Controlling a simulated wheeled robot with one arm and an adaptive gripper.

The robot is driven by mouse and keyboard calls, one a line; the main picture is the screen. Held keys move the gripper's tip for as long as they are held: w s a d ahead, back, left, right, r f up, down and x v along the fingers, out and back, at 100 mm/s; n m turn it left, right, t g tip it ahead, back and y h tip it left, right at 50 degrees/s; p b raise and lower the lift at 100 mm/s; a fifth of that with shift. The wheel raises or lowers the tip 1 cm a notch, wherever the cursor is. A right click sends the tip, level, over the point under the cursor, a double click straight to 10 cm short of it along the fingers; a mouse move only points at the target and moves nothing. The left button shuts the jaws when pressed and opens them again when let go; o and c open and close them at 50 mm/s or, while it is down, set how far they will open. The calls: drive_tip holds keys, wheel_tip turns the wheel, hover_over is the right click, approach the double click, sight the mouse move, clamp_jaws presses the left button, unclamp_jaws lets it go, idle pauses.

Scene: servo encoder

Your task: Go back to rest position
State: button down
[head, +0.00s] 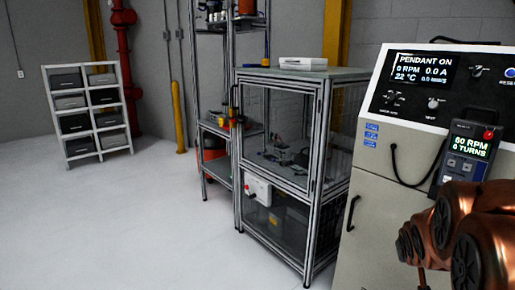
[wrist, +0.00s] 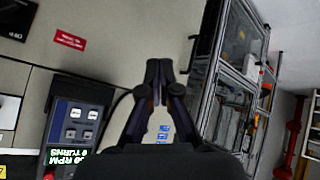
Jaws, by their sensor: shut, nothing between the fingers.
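My gripper (wrist: 159,72) shows in the wrist view with its dark fingers together and nothing between them. It is in front of the beige control cabinet (head: 375,215). In the head view my copper-coloured arm is at the lower right, and the gripper itself is not visible there. A handheld pendant (head: 467,150) hangs on the cabinet front and reads 60 RPM and 0 TURNS. The pendant also shows in the wrist view (wrist: 78,122), to the left of my gripper. The cabinet's display (head: 421,72) reads PENDANT ON, 0 RPM, 0.0 A and 22 °C.
A framed enclosure (head: 310,150) with clear panels stands left of the cabinet. Behind it is a tall shelf rack (head: 203,110). A white shelf unit (head: 48,95) with grey bins stands by the far wall. The floor (head: 110,220) at the left is clear.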

drive_tip(key=s+a+f+n+g+y, duration=0.1)
drive_tip(key=s+a+f+g+y, duration=0.15)
drive_tip(key=s+a, duration=0.65)
drive_tip(key=s+a+f+g+y, duration=0.1)
drive_tip(key=s+a+g, duration=0.3)
drive_tip(key=s+a, duration=0.5)
drive_tip(key=s+a+f+n+g+y, duration=0.15)
drive_tip(key=s+a+g, duration=0.35)
drive_tip(key=s, duration=0.7)
wheel_tip(320, 180, up, 17)
drive_tip(key=a+t+p, duration=0.1)
drive_tip(key=t+p, duration=0.1)
drive_tip(key=p, duration=1.4)
drive_tip(key=shift+w+r, duration=0.15)
drive_tip(key=shift+w, duration=0.2)
